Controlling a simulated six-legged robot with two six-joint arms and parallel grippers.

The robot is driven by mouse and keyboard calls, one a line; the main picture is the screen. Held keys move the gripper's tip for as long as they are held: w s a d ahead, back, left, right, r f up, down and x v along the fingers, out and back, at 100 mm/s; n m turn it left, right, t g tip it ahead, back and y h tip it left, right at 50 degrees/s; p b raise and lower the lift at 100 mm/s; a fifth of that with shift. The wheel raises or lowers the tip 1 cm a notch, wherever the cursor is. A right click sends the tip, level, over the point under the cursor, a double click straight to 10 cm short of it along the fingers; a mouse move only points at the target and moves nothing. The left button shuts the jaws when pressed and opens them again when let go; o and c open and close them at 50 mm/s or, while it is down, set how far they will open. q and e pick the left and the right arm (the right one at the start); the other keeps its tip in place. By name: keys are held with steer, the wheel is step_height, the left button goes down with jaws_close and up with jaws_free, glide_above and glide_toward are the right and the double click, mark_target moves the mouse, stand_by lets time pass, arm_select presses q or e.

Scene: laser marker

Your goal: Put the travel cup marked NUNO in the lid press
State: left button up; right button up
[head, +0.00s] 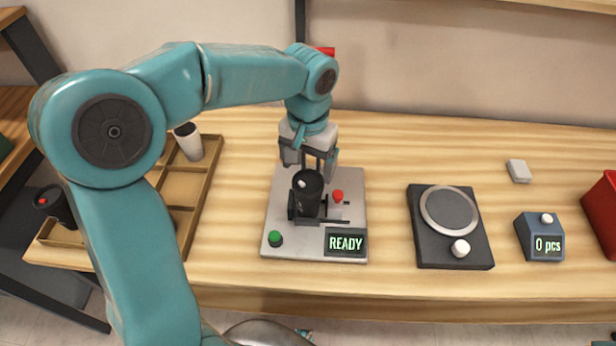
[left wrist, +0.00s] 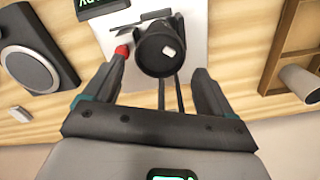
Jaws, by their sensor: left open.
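A black cup (head: 307,197) with a small white piece on top stands in the dark holder of a grey-plated station (head: 350,183) with a READY display. I cannot read a name on it. My left gripper (head: 318,160) is open just behind the cup. In the left wrist view the open left gripper (left wrist: 160,72) has its fingers toward the cup (left wrist: 152,62), which is not clamped. A white cup (head: 193,146) and a black cup with a red dot (head: 62,210) are at the wooden tray (head: 207,190). My right gripper is not in view.
Right of the station are a black unit with a round plate (head: 448,208), a blue counter box (head: 540,243) reading 0 pcs, a small grey block (head: 518,171) and a red bin (head: 603,205). The station has a green button (head: 275,239) and red knob (head: 338,195). Bare table lies between.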

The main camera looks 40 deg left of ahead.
arm_select(q)
step_height(320, 180, up, 4)
steer(key=shift+r, duration=0.25)
stand_by(0.4)
